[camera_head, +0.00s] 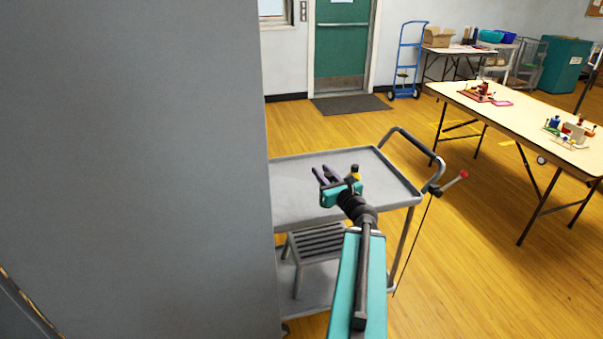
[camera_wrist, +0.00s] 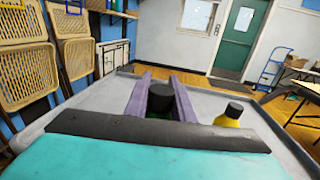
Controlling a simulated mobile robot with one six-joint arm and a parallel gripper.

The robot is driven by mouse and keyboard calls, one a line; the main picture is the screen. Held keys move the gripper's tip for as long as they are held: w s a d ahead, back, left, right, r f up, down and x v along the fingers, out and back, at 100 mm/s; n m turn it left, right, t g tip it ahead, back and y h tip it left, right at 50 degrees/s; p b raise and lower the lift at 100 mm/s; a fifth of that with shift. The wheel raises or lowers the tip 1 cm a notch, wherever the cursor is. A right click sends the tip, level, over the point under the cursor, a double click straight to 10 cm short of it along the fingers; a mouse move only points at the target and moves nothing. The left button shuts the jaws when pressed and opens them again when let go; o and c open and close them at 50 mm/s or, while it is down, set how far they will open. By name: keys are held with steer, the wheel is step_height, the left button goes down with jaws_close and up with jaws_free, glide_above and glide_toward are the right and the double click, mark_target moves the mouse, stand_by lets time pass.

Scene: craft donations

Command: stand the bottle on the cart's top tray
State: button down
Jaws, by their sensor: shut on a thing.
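My gripper (camera_head: 323,172) is over the grey cart's top tray (camera_head: 295,178), with its fingers pointing across it. In the wrist view, my two purple fingers are shut on a bottle (camera_wrist: 160,98) with a black cap and a little green showing below it. The bottle looks upright. Its lower part is hidden by my gripper, so I cannot tell whether its base touches the tray. The cart's top tray also fills much of the wrist view (camera_wrist: 90,98).
A yellow bottle with a black cap (camera_wrist: 229,115) is close to the right of my gripper. The cart's black handle (camera_head: 412,150) is at its right end. A stool (camera_head: 315,243) is on the lower shelf. A large grey surface (camera_head: 130,160) blocks the left.

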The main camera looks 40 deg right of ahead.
steer(key=a+f+b+x, duration=0.1)
steer(key=b+x, duration=0.4)
steer(key=x, duration=0.7)
steer(key=shift+w+a+b, duration=0.25)
steer(key=shift+b, duration=0.1)
steer(key=shift+f, duration=0.1)
stand_by(0.3)
steer(key=shift+w+d+f, duration=0.1)
steer(key=shift+w+f, duration=0.2)
steer(key=shift+f, duration=0.6)
steer(key=shift+w+f, duration=0.3)
steer(key=shift+f, duration=0.6)
steer(key=shift+f+b, duration=0.15)
steer(key=shift+b, duration=0.25)
steer(key=c, duration=1.5)
jaws_free()
steer(key=shift+r, duration=0.2)
